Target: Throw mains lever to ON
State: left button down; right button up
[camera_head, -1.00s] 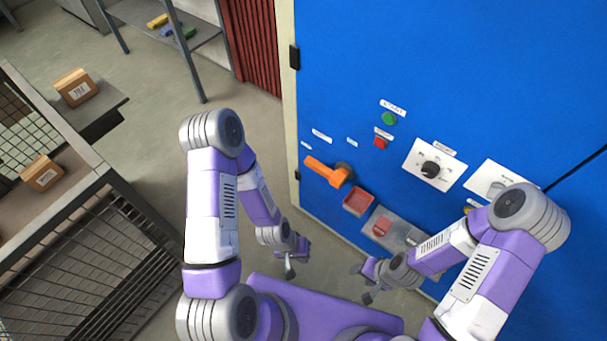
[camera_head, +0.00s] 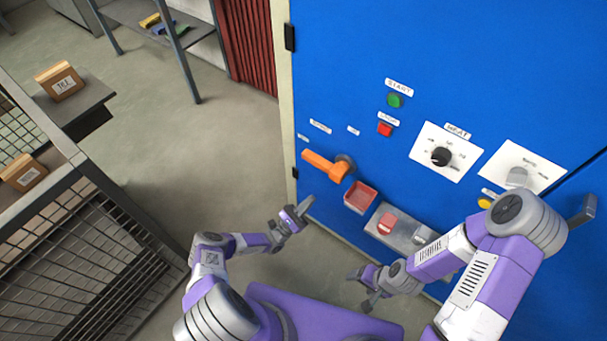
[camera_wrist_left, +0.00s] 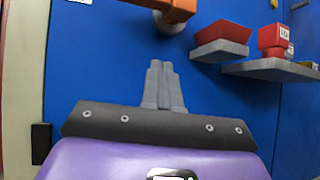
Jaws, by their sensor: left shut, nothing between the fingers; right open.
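The mains lever (camera_head: 325,165) is an orange handle on a grey round pivot on the blue cabinet. It points to the left from its pivot in the head view. Its orange end also shows at the top of the left wrist view (camera_wrist_left: 172,6). My left gripper (camera_head: 307,204) is shut and empty, just below the lever and apart from it. In the left wrist view its closed fingertips (camera_wrist_left: 160,66) point up toward the blue panel, below the lever. My right gripper (camera_head: 361,287) is open and low, in front of the cabinet. The labels by the lever are too small to read.
Green (camera_head: 394,100) and red (camera_head: 385,130) buttons and a black knob (camera_head: 441,156) sit higher. Open floor lies left of the cabinet; a mesh-sided bench stands at far left.

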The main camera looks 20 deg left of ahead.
pick_arm(q)
jog(key=a+f+n+t+y, duration=0.1)
jog(key=a+n+t+y, duration=0.3)
jog(key=a+y, duration=0.2)
jog(key=shift+s+f+n+t, duration=0.2)
jog(key=shift+s+n+t, duration=0.1)
jog(key=shift+n+t, duration=0.1)
jog(key=shift+d+r, duration=0.1)
jog(key=s+r+p+x, duration=0.1)
jog(key=x, duration=1.1)
jog(key=shift+a+r, duration=0.3)
jog(key=shift+r, duration=0.35)
jog(key=shift+s, duration=0.1)
